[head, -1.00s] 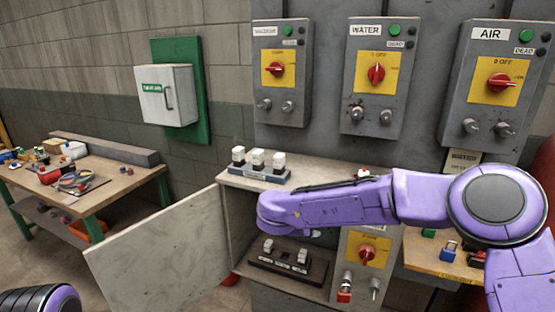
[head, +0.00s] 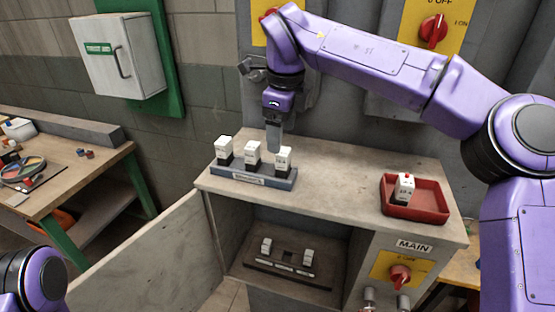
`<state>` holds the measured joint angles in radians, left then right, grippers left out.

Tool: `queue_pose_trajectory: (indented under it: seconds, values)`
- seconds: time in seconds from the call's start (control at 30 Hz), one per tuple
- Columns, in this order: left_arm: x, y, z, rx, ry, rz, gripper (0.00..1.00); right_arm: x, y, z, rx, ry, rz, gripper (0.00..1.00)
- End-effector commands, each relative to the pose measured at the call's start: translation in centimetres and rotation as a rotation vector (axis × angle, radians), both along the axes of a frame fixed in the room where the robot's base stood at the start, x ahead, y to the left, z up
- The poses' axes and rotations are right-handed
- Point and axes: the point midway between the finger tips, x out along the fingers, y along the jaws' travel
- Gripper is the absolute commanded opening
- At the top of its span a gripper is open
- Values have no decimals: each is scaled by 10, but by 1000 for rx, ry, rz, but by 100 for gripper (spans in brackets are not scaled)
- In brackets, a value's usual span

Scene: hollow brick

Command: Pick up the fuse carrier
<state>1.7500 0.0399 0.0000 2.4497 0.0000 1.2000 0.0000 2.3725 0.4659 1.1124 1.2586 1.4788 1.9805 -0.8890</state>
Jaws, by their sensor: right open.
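Three white fuse carriers with dark lower parts stand upright in a grey rack (head: 285,183) on top of the cabinet: a left one (head: 224,147), a middle one (head: 252,152) and a right one (head: 283,157). Another white carrier with a red top (head: 404,185) stands in a red tray (head: 432,213). Inside the cabinet, two white carriers (head: 266,245) (head: 308,256) sit in a dark base (head: 287,270) with a gap between them. My right gripper (head: 273,147) points down, open, at the rack's middle and right carriers; contact cannot be told. My left gripper is out of view.
The cabinet door (head: 150,255) hangs open to the left. Cabinet top (head: 335,180) is clear between rack and tray. A MAIN panel with a red switch (head: 400,275) is at the cabinet's right. A workbench (head: 85,175) stands at left.

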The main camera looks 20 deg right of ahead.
Motion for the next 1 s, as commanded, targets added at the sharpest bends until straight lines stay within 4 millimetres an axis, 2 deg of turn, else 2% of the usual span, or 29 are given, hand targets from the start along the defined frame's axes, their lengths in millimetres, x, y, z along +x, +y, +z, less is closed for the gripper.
queue_pose_trajectory:
  seconds: [0.17, 0.4, 0.63, 0.67, 0.83, 0.87, 1.0]
  values:
    - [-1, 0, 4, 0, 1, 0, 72, 9, -1, -23, 0, 6, 0, 77]
    - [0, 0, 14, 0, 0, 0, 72, 18, -2, -65, 0, 9, 2, 77]
    - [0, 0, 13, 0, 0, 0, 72, 19, -2, -70, 1, 6, 0, 77]
    - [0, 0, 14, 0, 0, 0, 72, 18, -2, -70, 1, 6, 0, 74]
    - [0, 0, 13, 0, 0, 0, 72, 18, -2, -70, 0, 6, 0, 19]
    - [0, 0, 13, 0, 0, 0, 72, 18, -2, -70, 0, 6, 0, 14]
    - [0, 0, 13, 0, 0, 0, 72, 18, -2, -70, -1, 7, 1, 14]
